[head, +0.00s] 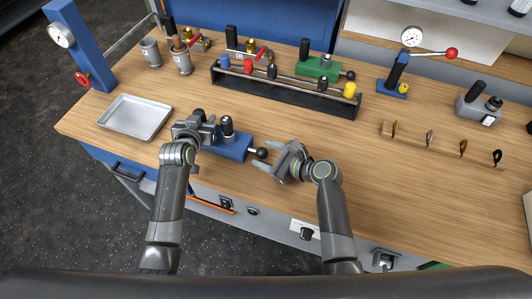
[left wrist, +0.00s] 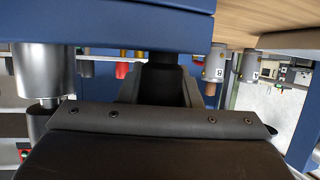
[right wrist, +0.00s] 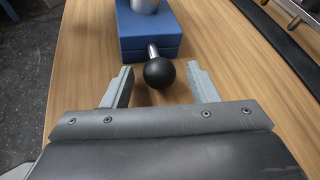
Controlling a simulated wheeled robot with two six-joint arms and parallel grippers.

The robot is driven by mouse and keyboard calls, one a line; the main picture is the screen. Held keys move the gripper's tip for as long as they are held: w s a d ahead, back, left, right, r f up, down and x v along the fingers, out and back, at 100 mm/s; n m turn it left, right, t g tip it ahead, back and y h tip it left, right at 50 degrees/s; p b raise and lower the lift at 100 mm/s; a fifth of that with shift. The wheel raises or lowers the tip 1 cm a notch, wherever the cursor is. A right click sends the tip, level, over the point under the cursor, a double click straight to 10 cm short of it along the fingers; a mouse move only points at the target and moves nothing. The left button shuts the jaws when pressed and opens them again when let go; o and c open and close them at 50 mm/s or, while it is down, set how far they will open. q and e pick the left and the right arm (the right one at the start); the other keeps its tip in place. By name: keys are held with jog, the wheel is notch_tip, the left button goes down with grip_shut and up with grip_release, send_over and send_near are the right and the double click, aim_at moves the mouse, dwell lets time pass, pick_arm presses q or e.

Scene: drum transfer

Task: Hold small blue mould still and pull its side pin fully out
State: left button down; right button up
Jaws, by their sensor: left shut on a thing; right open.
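The small blue mould (head: 233,147) lies flat on the wooden bench, with a grey, black-topped cylinder (head: 227,127) on it. Its side pin has a black ball knob (head: 262,153) at the right end. In the right wrist view, a short bright shank (right wrist: 153,51) shows between the blue block (right wrist: 150,38) and the ball (right wrist: 158,73). My left gripper (head: 207,127) is shut on the mould's black post (left wrist: 163,75) at its left part; the grip is partly hidden. My right gripper (right wrist: 160,82) is open, its fingers on either side of the ball, apparently not touching it.
A metal tray (head: 135,117) lies to the left. A black rack (head: 285,92) with coloured knobs stands behind the mould. A green mould (head: 318,69) is behind the rack.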

jog(key=shift+w+a, duration=0.1)
jog(key=shift+a, duration=0.1)
grip_shut()
jog(key=shift+s+d+f, duration=0.1)
jog(key=shift+s+d, duration=0.15)
jog(key=shift+d, duration=0.4)
jog(key=shift+s+d+r, duration=0.1)
jog(key=shift+s+d, duration=0.1)
jog(key=shift+d, duration=0.45)
jog(key=shift+s+d+f, duration=0.1)
jog(key=shift+s+d, duration=0.15)
jog(key=shift+d, duration=0.4)
grip_release()
jog(key=shift+a, duration=0.1)
jog(key=v, duration=1.2)
